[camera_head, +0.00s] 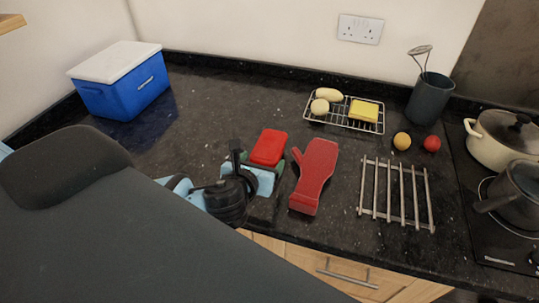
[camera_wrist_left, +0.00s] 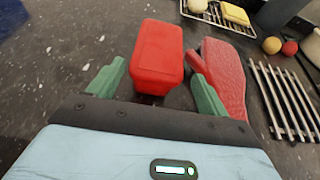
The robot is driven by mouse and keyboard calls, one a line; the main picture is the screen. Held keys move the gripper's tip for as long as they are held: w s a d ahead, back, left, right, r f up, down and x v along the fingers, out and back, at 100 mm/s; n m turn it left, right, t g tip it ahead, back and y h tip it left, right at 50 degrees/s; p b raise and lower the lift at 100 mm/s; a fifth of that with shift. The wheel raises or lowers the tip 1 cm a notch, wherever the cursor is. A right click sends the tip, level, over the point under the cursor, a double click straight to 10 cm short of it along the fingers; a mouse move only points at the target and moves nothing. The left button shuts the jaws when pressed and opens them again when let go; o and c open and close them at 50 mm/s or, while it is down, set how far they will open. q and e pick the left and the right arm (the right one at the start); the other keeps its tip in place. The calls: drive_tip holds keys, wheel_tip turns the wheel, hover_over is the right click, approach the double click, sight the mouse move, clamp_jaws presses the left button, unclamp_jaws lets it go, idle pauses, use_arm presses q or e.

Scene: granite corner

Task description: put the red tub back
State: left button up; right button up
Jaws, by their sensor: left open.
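The red tub (camera_head: 269,147) is a small box with rounded corners on the dark counter, left of a red oven mitt. It also shows in the left wrist view (camera_wrist_left: 158,55), just ahead of and between the fingers. My left gripper (camera_head: 263,165) is at the tub's near side, with green fingers spread. In the left wrist view my left gripper (camera_wrist_left: 155,90) is open, one finger on each side of the tub's near end. The right finger lies close to the mitt. I cannot tell whether the fingers touch the tub. My right gripper is not in view.
The red oven mitt (camera_head: 316,174) lies right beside the tub. A wire rack (camera_head: 345,124) with food, a slatted trivet (camera_head: 396,194), fruit and pots on a hob stand to the right. A blue cooler (camera_head: 124,88) stands at the back left. The counter between cooler and tub is clear.

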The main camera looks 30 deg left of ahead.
sight(265, 154)
use_arm(q)
drive_tip(key=shift+x, duration=3.55)
drive_tip(key=shift+a+r, duration=0.1)
drive_tip(key=shift+r, duration=0.05)
drive_tip(key=c, duration=1)
